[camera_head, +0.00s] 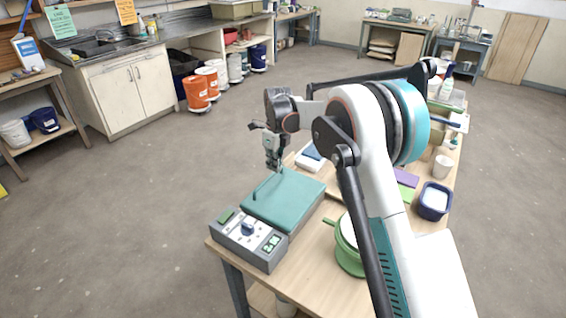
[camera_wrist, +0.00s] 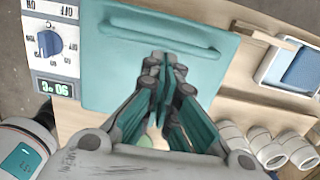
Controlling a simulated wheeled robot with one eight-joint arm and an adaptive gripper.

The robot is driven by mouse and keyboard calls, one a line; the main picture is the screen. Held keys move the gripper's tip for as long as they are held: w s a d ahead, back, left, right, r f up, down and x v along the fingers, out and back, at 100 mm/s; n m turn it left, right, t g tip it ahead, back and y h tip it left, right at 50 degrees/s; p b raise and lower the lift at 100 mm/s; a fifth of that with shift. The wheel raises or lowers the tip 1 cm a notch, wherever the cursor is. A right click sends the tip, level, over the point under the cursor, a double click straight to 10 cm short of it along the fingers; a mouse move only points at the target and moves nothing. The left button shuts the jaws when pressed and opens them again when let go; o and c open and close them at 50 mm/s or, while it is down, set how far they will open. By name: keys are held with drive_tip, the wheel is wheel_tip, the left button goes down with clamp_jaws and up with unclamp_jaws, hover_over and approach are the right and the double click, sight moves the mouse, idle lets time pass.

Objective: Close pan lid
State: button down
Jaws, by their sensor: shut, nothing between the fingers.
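The pan is a grey appliance with a dial panel (camera_head: 248,238) at the front left of the table. Its flat teal lid (camera_head: 285,205) lies over the body and looks level; I cannot tell whether a small gap is left under it. The lid's bar handle (camera_head: 267,184) is along one edge. In the wrist view the lid (camera_wrist: 120,75) fills the upper middle, with the handle (camera_wrist: 160,30) near the top. My gripper (camera_head: 273,168) is shut and empty, above the lid near its far edge. In the wrist view its fingertips (camera_wrist: 166,60) overlap the lid, short of the handle.
A green pot (camera_head: 349,260) stands right of the pan, partly hidden by my arm. A blue-rimmed container (camera_head: 434,201) and a white cup (camera_head: 442,167) stand farther along the table (camera_head: 315,270). White pipe-like pieces (camera_wrist: 265,148) show at the wrist view's lower right. Open floor lies left.

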sight(269, 177)
drive_tip(key=shift+w+a+f+b, duration=0.15)
drive_tip(key=shift+w+a+f, duration=0.15)
drive_tip(key=shift+f, duration=0.3)
drive_tip(key=shift+w+a+f+b, duration=0.1)
drive_tip(key=shift+w+a+f, duration=0.1)
drive_tip(key=shift+a+f, duration=0.35)
drive_tip(key=shift+w+a+f+b, duration=0.15)
drive_tip(key=shift+w+a+f, duration=0.1)
drive_tip(key=shift+f, duration=0.4)
drive_tip(key=shift+r, duration=0.1)
